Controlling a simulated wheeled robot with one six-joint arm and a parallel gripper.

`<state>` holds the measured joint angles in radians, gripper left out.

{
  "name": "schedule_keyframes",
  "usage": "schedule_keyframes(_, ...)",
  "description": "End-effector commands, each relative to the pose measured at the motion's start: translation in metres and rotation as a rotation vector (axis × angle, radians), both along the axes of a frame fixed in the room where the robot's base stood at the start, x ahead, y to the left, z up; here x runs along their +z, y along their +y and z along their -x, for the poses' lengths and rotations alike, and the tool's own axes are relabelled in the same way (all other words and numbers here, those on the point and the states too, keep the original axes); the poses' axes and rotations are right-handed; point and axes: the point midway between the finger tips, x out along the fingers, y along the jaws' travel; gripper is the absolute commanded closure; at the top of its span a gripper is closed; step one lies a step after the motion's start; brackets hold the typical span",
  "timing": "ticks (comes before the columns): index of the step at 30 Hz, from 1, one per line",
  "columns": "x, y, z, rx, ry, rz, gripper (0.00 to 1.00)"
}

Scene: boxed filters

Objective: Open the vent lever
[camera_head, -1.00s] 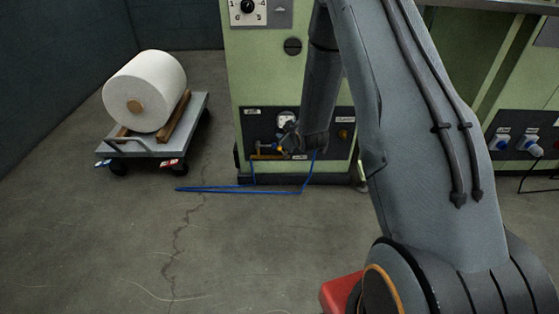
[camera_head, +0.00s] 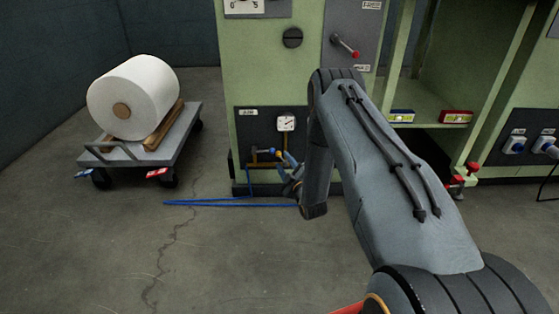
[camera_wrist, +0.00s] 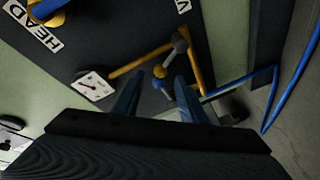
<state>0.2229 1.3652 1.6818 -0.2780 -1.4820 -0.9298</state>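In the wrist view, a grey-ended lever (camera_wrist: 179,44) stands at the brass pipework on a dark panel, beside a partly cut-off label beginning with V. I cannot tell for certain that it is the vent lever. My gripper (camera_wrist: 159,78) is open. Its two blue fingers point at this pipework, with a visible gap between them and nothing clearly held. Whether a finger touches the fittings is unclear. In the head view, my gripper is low at the panel (camera_head: 246,126), largely hidden by my arm.
A white-faced gauge (camera_head: 286,123) sits above the pipes; it also shows in the wrist view (camera_wrist: 93,86). A blue hose (camera_head: 215,202) lies on the floor before the green machine. A cart (camera_head: 178,142) with a white roll (camera_head: 145,90) stands left. The floor between is open.

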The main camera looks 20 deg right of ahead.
Motion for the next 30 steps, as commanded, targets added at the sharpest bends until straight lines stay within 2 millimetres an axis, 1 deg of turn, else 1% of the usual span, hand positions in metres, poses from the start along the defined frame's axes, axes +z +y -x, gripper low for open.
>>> schedule_keyframes(1, -0.002, 0.001, -0.010, 0.000, -0.003, 0.001, 0.62)
schedule_keyframes(3, -0.002, 0.002, -0.021, 0.001, -0.002, 0.001, 0.62)
schedule_keyframes(6, -0.002, 0.002, -0.034, 0.000, -0.001, 0.000, 0.62)
schedule_keyframes(9, -0.002, 0.003, -0.043, 0.001, 0.001, -0.001, 0.62)
schedule_keyframes(13, -0.001, 0.003, -0.048, 0.001, 0.001, -0.001, 0.62)
schedule_keyframes(20, 0.000, 0.003, -0.049, 0.000, 0.001, -0.001, 0.62)
schedule_keyframes(21, 0.000, 0.003, -0.049, 0.000, 0.001, -0.001, 0.65)
schedule_keyframes(23, 0.000, 0.003, -0.049, 0.000, 0.002, -0.001, 0.75)
schedule_keyframes(27, -0.001, 0.003, -0.049, 0.000, 0.002, -0.001, 0.99)
schedule_keyframes(30, -0.001, 0.003, -0.049, 0.000, 0.002, -0.001, 1.00)
